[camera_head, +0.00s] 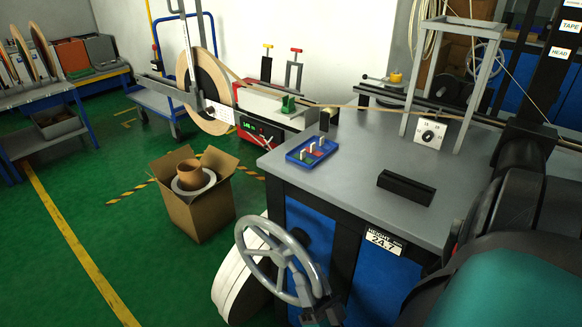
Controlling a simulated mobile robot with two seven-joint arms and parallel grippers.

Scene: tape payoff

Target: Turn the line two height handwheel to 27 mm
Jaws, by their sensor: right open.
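The grey spoked handwheel (281,262) stands at the front left of the grey-topped machine bench. A label marked HEIGHT mm on the bench's front edge carries a readout (384,241) that shows 24.7. My right gripper (321,304) is at the lower right part of the wheel's rim, low in the view. It is open, and its dark fingers are small and partly cut off by the lower edge. I cannot tell whether they touch the rim. My left gripper is not in view.
My right arm covers the lower right. The bench top (350,170) holds a blue tray (312,150), a black block (406,187) and a dial box (430,134). A white roll (240,280) stands behind the wheel. An open carton (196,205) is on the floor to the left.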

